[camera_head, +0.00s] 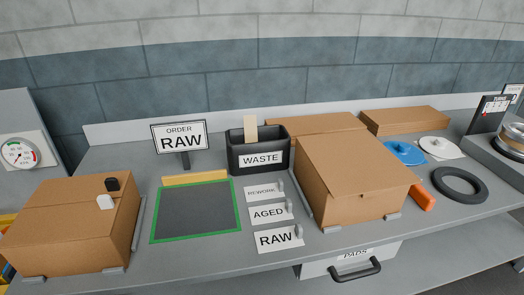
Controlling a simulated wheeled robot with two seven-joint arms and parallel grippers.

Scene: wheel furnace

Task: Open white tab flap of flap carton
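The flap carton (70,247) is a brown cardboard box at the left end of the bench. Its top is closed, with a seam across it. A white tab (105,202) sits near the right edge of the top, on the flap nearer me. A black tab (112,184) sits just behind it, on the farther flap. The two tabs stand side by side at the seam, apart from each other. Neither of my grippers is in view, and nothing touches the carton's tabs.
A green-edged dark mat (195,212) lies right of the carton, with the RAW order sign (180,138) behind. Label cards (270,212), a black WASTE bin (259,154) and a larger closed box (350,180) stand farther right. A gauge (20,152) is at the left.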

